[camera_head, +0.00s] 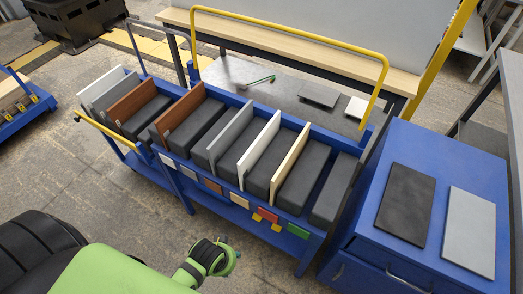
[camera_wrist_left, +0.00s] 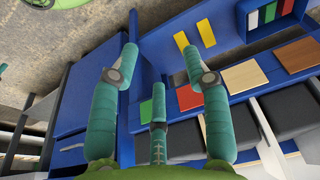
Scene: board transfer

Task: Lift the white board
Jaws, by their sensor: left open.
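A white board (camera_head: 258,151) stands on edge in the blue rack (camera_head: 312,129), between dark grey blocks. A second white board (camera_head: 101,80) stands at the rack's far left end. My left gripper (camera_head: 222,256) is in front of the rack at the bottom of the head view, apart from the boards. In the left wrist view its teal fingers (camera_wrist_left: 158,85) are spread and empty, over the rack's front with coloured tags. My right gripper is in neither view.
Brown, grey and pale wood boards (camera_head: 290,162) share the rack. A blue cabinet (camera_head: 437,160) at right carries a dark plate (camera_head: 404,204) and a light grey plate (camera_head: 470,232). A yellow rail (camera_head: 290,32) arches behind the rack. Open floor lies front left.

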